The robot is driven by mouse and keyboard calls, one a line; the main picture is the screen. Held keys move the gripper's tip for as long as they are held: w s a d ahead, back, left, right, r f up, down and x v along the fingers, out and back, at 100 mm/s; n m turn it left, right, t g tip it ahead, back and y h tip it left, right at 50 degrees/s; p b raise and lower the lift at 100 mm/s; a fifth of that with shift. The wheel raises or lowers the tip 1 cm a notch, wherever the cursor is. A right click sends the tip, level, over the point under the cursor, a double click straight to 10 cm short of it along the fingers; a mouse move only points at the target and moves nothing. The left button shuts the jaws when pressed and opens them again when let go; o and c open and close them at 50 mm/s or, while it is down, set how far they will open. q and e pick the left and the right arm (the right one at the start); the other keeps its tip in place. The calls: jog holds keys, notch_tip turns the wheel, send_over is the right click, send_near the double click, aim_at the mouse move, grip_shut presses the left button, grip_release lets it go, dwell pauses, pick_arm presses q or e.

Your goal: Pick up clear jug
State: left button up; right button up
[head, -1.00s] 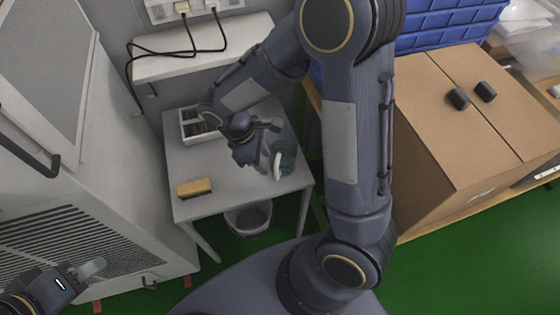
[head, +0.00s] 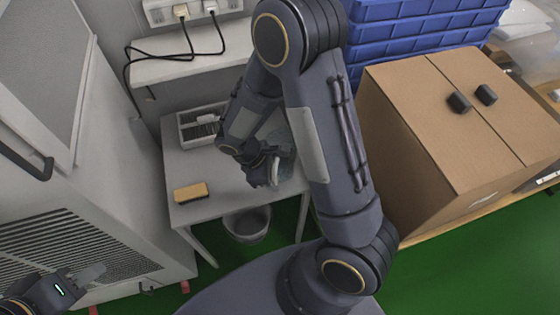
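The clear jug (head: 285,166) stands on the small white table (head: 215,212), near its right edge. Its pale handle shows toward the front, and my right forearm hides part of its body. My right gripper (head: 268,172) is at the jug's handle side, very close to it. Whether its fingers touch or close on the handle is hidden. My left gripper (head: 88,274) is at the lower left in front of the grey vented cabinet, away from the table, and its finger opening is not clear.
A yellow-brown brush or block (head: 190,192) lies at the table's front left. A white divided tray (head: 198,124) stands at the back left. A bin (head: 246,224) is under the table. Cardboard boxes (head: 425,150) and blue crates (head: 425,30) stand at right.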

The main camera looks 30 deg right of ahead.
grip_shut()
jog(key=shift+r, duration=0.1)
dwell(0.4)
